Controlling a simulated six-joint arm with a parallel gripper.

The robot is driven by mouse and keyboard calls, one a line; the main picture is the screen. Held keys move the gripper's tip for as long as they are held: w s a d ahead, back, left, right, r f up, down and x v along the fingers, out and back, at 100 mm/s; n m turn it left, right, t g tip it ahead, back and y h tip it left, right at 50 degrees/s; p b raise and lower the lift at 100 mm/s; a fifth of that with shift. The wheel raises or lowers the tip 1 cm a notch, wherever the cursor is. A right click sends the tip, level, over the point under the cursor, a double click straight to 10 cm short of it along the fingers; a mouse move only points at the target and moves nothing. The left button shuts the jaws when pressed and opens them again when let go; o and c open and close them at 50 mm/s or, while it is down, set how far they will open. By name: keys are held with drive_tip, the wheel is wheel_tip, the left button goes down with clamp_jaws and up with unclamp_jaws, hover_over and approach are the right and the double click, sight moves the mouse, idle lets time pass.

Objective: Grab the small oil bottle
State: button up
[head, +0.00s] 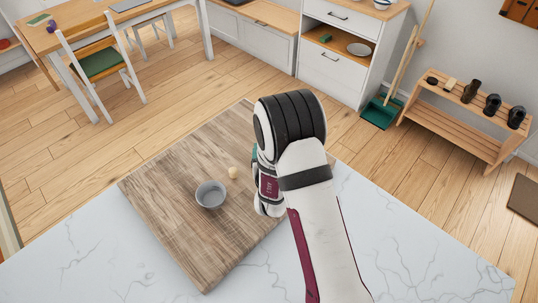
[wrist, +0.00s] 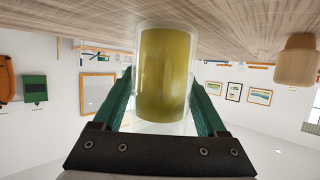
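The small oil bottle (wrist: 165,75) is a clear cylinder of yellow-green oil. It fills the middle of the wrist view, where the scene appears upside down, with its end against the wooden board (wrist: 85,22). My gripper (wrist: 162,82) has its two dark green fingers on either side of the bottle. The fingertips appear at the bottle's sides; whether they press on it cannot be told. In the head view my arm hides the bottle and most of the gripper, beside the right part of the wooden board (head: 165,195).
A grey bowl (head: 210,194) and a small beige item (head: 233,172) stand on the board, left of my arm. A beige wooden item (wrist: 296,60) shows at the right in the wrist view. The white marble counter (head: 430,245) is clear on the right.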

clamp_jaws()
drive_tip(key=shift+r, duration=0.1)
